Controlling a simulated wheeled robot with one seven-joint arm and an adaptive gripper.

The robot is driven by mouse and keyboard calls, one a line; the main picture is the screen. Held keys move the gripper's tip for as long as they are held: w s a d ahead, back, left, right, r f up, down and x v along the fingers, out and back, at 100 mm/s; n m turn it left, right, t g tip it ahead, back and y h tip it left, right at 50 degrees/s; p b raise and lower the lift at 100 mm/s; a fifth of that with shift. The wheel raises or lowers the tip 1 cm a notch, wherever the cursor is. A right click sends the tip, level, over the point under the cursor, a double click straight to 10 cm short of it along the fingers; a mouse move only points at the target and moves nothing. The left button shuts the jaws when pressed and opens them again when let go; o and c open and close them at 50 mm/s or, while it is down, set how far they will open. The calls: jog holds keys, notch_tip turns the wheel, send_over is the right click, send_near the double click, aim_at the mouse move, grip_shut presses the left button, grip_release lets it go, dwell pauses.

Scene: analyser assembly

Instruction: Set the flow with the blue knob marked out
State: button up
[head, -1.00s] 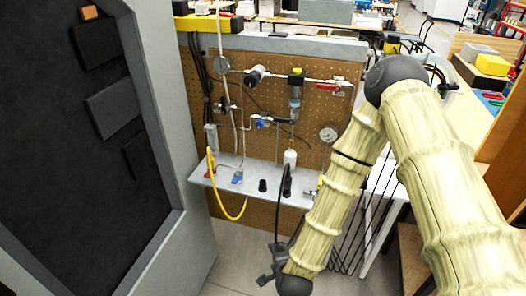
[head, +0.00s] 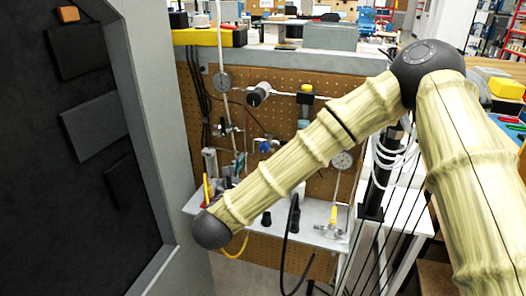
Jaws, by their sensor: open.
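A small blue knob (head: 265,146) sits on the piping of the brown pegboard panel (head: 285,115), just above my forearm. Any marking on it is too small to read. My forearm crosses in front of the panel from upper right to lower left and ends in a dark joint at the shelf's left end. My gripper does not show; the wrist beyond that joint is hidden. The forearm also covers the middle of the piping and part of the shelf.
A round gauge (head: 342,160) and a yellow-handled valve (head: 333,215) are right of my forearm. A grey shelf (head: 318,238) runs below the panel, with a black hose (head: 290,220) hanging over it. A large dark cabinet (head: 100,150) stands close at left.

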aim_at(263, 150)
jog(key=p+x, duration=0.2)
jog(key=x, duration=0.8)
jog(key=shift+w+d+p, duration=0.3)
jog(key=shift+w, duration=0.05)
jog(key=c, duration=1.1)
